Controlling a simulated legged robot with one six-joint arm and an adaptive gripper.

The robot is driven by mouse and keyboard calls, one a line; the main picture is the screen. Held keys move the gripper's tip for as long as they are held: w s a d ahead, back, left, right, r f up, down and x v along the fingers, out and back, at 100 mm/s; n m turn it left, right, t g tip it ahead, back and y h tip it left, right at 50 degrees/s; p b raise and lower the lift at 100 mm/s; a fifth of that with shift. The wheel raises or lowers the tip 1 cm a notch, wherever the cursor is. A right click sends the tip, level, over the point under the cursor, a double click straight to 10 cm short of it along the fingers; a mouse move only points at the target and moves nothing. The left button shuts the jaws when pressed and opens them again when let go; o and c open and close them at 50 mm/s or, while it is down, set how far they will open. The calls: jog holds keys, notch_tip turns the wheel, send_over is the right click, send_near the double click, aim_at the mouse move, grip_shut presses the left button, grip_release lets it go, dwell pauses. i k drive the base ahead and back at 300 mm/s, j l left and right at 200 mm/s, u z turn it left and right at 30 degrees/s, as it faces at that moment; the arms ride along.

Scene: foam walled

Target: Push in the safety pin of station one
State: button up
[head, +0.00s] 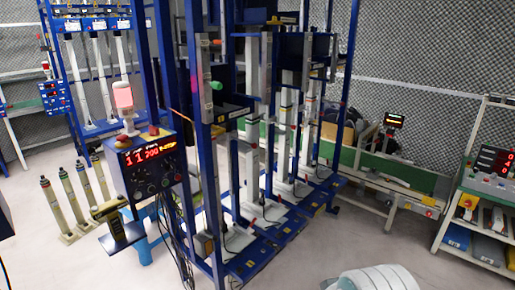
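A tall blue-framed test rig (214,165) stands in the middle of the head view, with several upright metal columns in a row on its blue base. I cannot tell which of these, if any, is the safety pin of station one. No station label is readable. My gripper is not in view; a white rounded part at the bottom edge looks like my arm.
A control box (152,168) with a red display and a red-white lamp (123,97) stands left of the rig, with cables hanging down. Several loose cylinders (75,195) stand on the floor at left. A bench (390,185) and a cart (485,215) stand at right.

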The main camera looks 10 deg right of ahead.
aim_at(254, 146)
jog(key=i+l+u, duration=0.1)
jog(key=i, duration=0.45)
jog(key=i+l, duration=0.25)
jog(key=i, duration=0.3)
jog(key=j+u, duration=0.05)
